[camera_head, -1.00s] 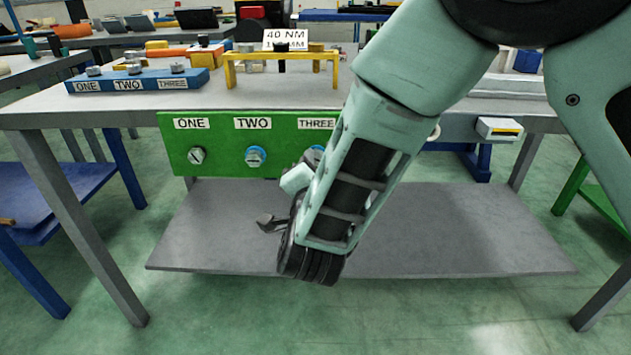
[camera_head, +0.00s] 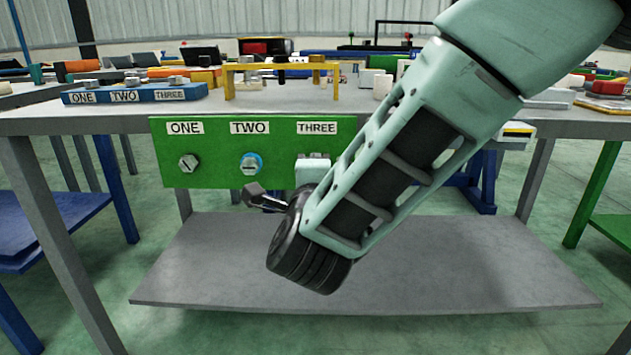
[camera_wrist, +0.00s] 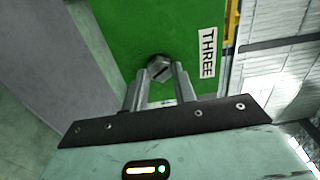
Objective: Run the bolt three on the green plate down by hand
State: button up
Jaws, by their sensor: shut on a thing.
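The green plate (camera_head: 215,150) hangs on the front of the grey table, with labels ONE, TWO and THREE. Bolt one (camera_head: 188,163) is a grey hex head under ONE. Bolt two (camera_head: 250,165), under TWO, has blue around its head. In the head view my arm and wrist hide bolt three. In the wrist view bolt three (camera_wrist: 158,67) is a grey hex head with a dark slot, beside the THREE label. My gripper (camera_wrist: 162,77) is shut on it, one finger on each side. How far the bolt stands out from the plate cannot be told.
A blue rack (camera_head: 135,95) with ONE, TWO, THREE labels and a yellow stand (camera_head: 280,68) sit on the table (camera_head: 60,122). A grey lower shelf (camera_head: 220,270) lies beneath the plate. A blue frame stands right of my arm.

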jog(key=shift+s+f, duration=0.1)
jog(key=shift+f, duration=0.05)
jog(key=o, duration=1)
jog(key=shift+s, duration=0.1)
jog(key=s+p, duration=0.2)
jog(key=s, duration=1.5)
jog(key=shift+a, duration=0.3)
jog(key=shift+s, duration=0.1)
